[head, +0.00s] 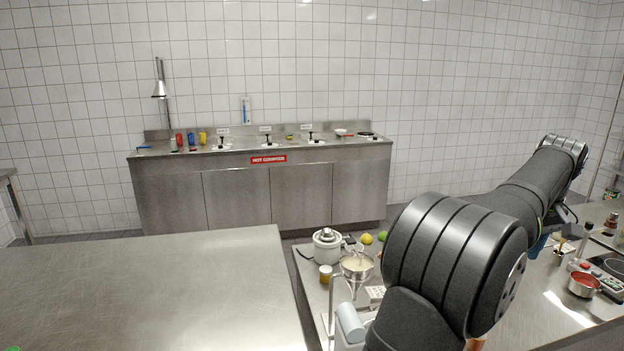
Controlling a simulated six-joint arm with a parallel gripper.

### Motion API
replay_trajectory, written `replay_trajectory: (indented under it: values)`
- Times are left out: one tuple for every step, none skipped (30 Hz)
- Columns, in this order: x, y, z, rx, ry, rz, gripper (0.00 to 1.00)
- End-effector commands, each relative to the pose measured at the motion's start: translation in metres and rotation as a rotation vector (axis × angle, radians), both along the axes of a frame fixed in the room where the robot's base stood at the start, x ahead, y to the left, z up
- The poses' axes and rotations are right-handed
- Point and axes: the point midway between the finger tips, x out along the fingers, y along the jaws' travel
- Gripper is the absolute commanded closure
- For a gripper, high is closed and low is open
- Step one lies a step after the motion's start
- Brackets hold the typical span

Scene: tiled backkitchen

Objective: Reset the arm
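My arm rises from the bottom of the head view, with a large dark rounded joint in the foreground. It stretches up and to the right to another joint near the right side. Dark parts show below that far joint, partly hidden behind the arm. I cannot make out my gripper's fingers or anything held in them. A small blue thing (540,246) shows just under the arm at the right; what it is cannot be told.
A bare steel table (150,290) fills the lower left. A lower counter holds a white cooker (327,246), a metal funnel on a stand (357,266), a yellow fruit (366,239) and a green one (382,236). A red-filled pan (584,285) stands right. A steel cabinet (240,195) lines the wall.

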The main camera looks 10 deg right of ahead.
Motion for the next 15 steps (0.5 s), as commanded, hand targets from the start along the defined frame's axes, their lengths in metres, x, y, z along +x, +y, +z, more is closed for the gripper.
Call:
replay_trajectory:
  values:
    - [0.0,-0.001,0.011,-0.002,-0.001,0.0,0.4]
    - [0.001,-0.001,0.017,-0.003,-0.002,0.0,0.4]
    - [0.0,-0.001,0.025,-0.003,-0.002,0.0,0.4]
    - [0.0,-0.001,0.03,-0.002,-0.001,0.0,0.4]
    - [0.0,-0.001,0.036,-0.003,-0.002,0.0,0.4]
    - [0.006,0.003,0.038,0.001,0.0,0.011,0.4]
    - [0.012,0.007,0.038,0.002,0.001,0.025,0.4]
    - [0.017,0.01,0.038,0.002,0.001,0.037,0.4]
    - [0.025,0.015,0.038,0.002,0.001,0.054,0.4]
    - [0.03,0.018,0.038,0.001,0.001,0.066,0.4]
    - [0.035,0.021,0.038,0.002,0.001,0.077,0.4]
    - [0.042,0.026,0.038,0.001,0.001,0.093,0.4]
    - [0.047,0.029,0.038,0.001,0.001,0.105,0.4]
    - [0.051,0.032,0.038,0.001,0.001,0.116,0.4]
    - [0.058,0.037,0.037,0.001,0.001,0.132,0.4]
